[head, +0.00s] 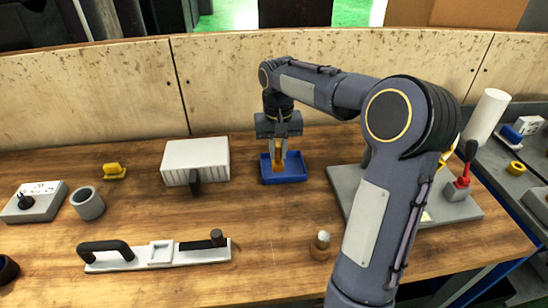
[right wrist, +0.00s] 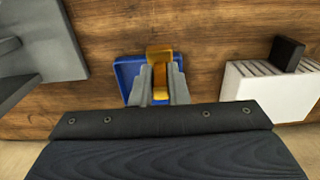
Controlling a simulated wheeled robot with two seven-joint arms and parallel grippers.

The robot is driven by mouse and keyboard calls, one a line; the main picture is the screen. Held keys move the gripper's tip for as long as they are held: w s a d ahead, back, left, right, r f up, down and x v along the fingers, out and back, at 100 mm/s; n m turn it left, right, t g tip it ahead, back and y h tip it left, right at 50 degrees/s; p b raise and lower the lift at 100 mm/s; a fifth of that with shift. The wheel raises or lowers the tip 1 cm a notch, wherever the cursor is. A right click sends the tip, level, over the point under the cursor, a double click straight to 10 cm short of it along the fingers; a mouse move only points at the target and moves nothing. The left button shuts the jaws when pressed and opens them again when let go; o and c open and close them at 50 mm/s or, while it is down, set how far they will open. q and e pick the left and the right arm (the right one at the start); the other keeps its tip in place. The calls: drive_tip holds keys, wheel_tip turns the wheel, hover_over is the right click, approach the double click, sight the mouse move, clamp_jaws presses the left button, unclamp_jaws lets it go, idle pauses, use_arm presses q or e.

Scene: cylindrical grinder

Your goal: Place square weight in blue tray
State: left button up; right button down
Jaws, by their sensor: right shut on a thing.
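The blue tray (head: 295,178) stands on the wooden table near the back panel, and it also shows in the right wrist view (right wrist: 127,72). My right gripper (head: 279,157) points down over the tray. It is shut on a brass-yellow block, which I take as the square weight (head: 277,149). In the right wrist view the block (right wrist: 160,52) sits between the two grey fingers, with the tray behind it. The block's lower end is at or just above the tray floor; I cannot tell whether it touches. My left gripper is not in view.
A white ribbed box (head: 196,157) with a black handle stands left of the tray. A grey plate (head: 345,178) lies to the right, partly behind my arm. A grey ring (head: 87,204), a yellow piece (head: 114,171) and a long white-grey fixture (head: 135,262) are further left.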

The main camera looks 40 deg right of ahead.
drive_tip(key=shift+w+d+f+p, duration=0.2)
drive_tip(key=shift+w+d+f, duration=0.35)
drive_tip(key=shift+w+f, duration=0.8)
drive_tip(key=shift+w+d+f+p, duration=0.2)
drive_tip(key=shift+w+d+f, duration=0.45)
drive_tip(key=shift+f, duration=1.3)
drive_tip(key=shift+w+d+f+p, duration=0.2)
drive_tip(key=shift+w+d+f, duration=0.25)
drive_tip(key=shift+w+f, duration=0.9)
drive_tip(key=shift+s+f, duration=0.3)
drive_tip(key=shift+f, duration=0.05)
drive_tip(key=shift+f, duration=0.15)
drive_tip(key=c, duration=1.4)
unclamp_jaws()
